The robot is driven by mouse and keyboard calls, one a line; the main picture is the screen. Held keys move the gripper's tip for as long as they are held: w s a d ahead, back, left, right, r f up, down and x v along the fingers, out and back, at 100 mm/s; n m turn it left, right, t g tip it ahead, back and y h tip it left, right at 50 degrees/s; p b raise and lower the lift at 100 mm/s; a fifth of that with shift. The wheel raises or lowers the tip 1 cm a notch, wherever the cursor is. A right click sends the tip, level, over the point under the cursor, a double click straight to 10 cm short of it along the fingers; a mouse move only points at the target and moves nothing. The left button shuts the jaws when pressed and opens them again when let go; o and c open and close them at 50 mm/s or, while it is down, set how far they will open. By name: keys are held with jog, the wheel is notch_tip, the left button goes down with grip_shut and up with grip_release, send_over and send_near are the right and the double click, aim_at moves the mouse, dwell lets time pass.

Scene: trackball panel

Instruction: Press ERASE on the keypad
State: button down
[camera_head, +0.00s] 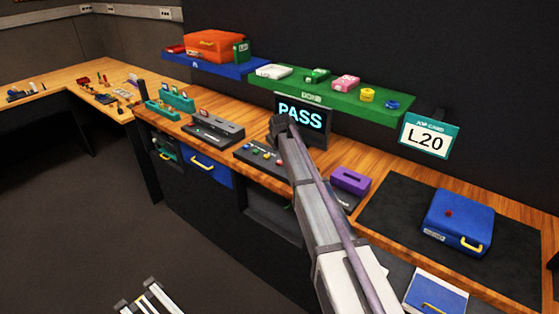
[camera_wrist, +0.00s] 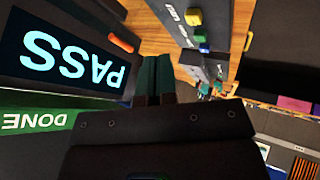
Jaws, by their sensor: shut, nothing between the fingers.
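A dark keypad panel (camera_head: 258,158) with several small coloured buttons lies on the wooden bench below the screen. In the wrist view the panel (camera_wrist: 182,18) shows at the top, with yellow, green and blue buttons. No ERASE label is readable on it in either view. The screen (camera_head: 302,116) reads PASS; it also shows upside down in the wrist view (camera_wrist: 70,55). My gripper (camera_head: 278,122) is in front of the screen's left side, above and apart from the keypad. In the wrist view its fingers (camera_wrist: 156,62) are together and empty.
A green shelf (camera_head: 380,106) overhangs the bench behind, with a job card (camera_head: 428,137) reading L20 beside it. A purple block (camera_head: 350,181) stands right of my arm. A blue case (camera_head: 458,222) sits on a dark mat. A grey device (camera_head: 212,129) is left of the keypad.

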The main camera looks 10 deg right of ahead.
aim_at(278, 162)
jog(key=w, duration=0.1)
jog(key=r+n+t, duration=0.1)
jog(key=w, duration=0.1)
jog(key=shift+w+r+n, duration=0.25)
jog(key=shift+w+n, duration=0.05)
jog(key=shift+w, duration=0.05)
jog(key=shift+f, duration=0.15)
notch_tip(278, 162, down, 9)
jog(key=b, duration=0.8)
jog(key=shift+r+b, duration=0.2)
jog(key=shift+b, duration=0.2)
dwell(0.9)
jog(key=shift+f+b, duration=0.4)
